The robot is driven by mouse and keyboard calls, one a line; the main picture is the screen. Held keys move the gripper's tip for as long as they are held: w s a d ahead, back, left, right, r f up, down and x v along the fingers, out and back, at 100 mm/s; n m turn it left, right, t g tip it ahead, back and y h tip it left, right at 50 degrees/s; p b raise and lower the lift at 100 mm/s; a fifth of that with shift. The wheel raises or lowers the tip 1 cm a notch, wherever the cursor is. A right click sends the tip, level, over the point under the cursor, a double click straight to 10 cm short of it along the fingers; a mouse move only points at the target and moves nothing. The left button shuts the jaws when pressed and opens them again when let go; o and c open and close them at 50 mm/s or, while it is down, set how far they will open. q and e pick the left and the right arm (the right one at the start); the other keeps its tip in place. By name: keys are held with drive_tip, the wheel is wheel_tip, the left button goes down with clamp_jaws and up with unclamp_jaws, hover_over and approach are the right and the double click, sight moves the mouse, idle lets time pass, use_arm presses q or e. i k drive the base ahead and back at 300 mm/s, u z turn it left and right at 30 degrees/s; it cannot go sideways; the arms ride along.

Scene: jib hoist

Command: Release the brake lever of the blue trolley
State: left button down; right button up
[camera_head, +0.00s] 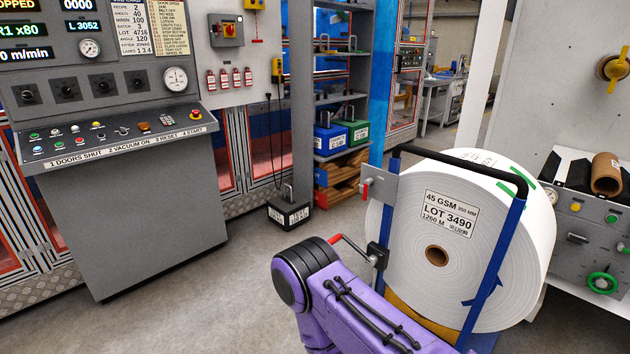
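The blue trolley (497,255) stands at the centre right, with blue uprights and a black push bar across the top. It carries a large white roll (470,270) labelled LOT 3490. A lever with a red grip (336,239) juts up and left from a black block on the trolley's left side; it looks like the brake lever. Above it, a grey plate (377,190) carries a small red handle (366,187). My purple arm crosses in front of the trolley's lower left and hides part of it. Neither gripper is in view.
A grey control console (130,210) stands at the left. A small dark box (289,212) sits on the floor behind the arm. Open floor (215,290) lies between console and trolley.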

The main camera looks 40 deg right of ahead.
sight(369, 181)
drive_tip(key=z, duration=0.2)
drive_tip(key=i, duration=1.15)
drive_tip(key=z, duration=1.25)
drive_tip(key=i, duration=0.8)
drive_tip(key=z, duration=1.15)
drive_tip(key=i, duration=0.4)
drive_tip(key=z, duration=0.25)
